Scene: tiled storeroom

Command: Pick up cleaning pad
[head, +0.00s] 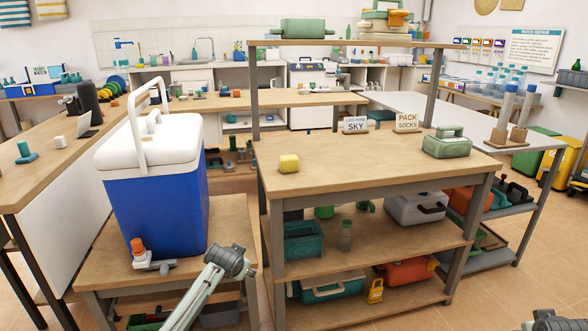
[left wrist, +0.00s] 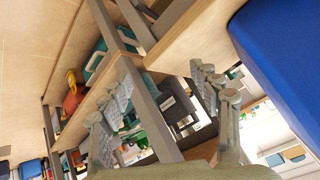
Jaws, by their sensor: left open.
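A small yellow block (head: 288,163), which looks like the cleaning pad, lies on the top of the middle wooden workbench (head: 350,170), near its left front corner. It is not recognisable in the left wrist view. My left arm reaches up from the bottom of the head view, between the blue cooler and the workbench; its fingers cannot be made out there. In the left wrist view my left gripper (left wrist: 160,105) is open, its two fingers wide apart with nothing held between them. My right gripper does not show; only a dark part of my right arm shows at the lower right.
A blue cooler with white lid (head: 155,190) stands on a low bench left of the workbench; it also shows in the left wrist view (left wrist: 290,70). Two small signs (head: 356,124) and a green case (head: 447,142) stand on the workbench. Its top is otherwise largely clear.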

